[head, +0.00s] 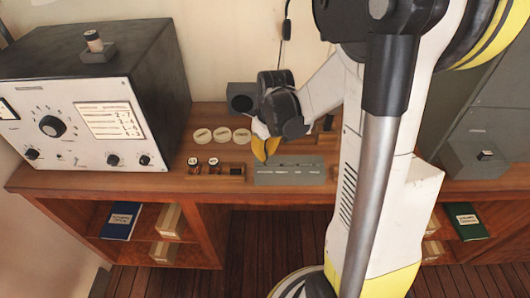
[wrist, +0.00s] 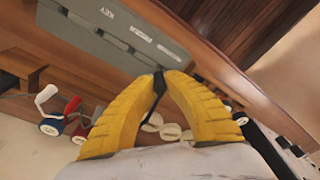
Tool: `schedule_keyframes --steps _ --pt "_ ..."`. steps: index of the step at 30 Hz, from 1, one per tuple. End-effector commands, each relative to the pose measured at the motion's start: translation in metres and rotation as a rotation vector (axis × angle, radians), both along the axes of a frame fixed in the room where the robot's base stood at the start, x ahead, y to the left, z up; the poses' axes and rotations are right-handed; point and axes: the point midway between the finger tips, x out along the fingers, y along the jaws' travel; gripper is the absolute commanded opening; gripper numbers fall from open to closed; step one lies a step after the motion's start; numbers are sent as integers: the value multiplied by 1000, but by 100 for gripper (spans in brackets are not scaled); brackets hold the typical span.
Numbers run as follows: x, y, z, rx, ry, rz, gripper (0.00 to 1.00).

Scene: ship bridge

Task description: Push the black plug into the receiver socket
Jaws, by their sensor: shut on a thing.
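My gripper (head: 266,152) has yellow fingers and is at the back edge of a grey box with a row of small labels (head: 290,174) on the desk. In the wrist view the fingertips (wrist: 159,76) close on a small, thin black thing (wrist: 158,85), which I take for the black plug. It is mostly hidden between the fingers. The grey box (wrist: 108,46) lies just beyond the tips there, one label reading KEY; the others are too small to read. I cannot tell which socket is the receiver's, or whether the plug touches the box.
A large grey set with a white dial panel (head: 78,124) stands on the left of the wooden desk (head: 120,179). White discs (head: 222,135) and a wooden stand with small reels (head: 229,178) lie left of my gripper. A dark grey box (head: 240,97) stands behind.

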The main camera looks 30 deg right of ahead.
Motion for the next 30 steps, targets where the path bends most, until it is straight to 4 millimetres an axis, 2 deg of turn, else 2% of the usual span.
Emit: schedule_keyframes --steps 30 --pt "0 0 -7 0 0 0 0"
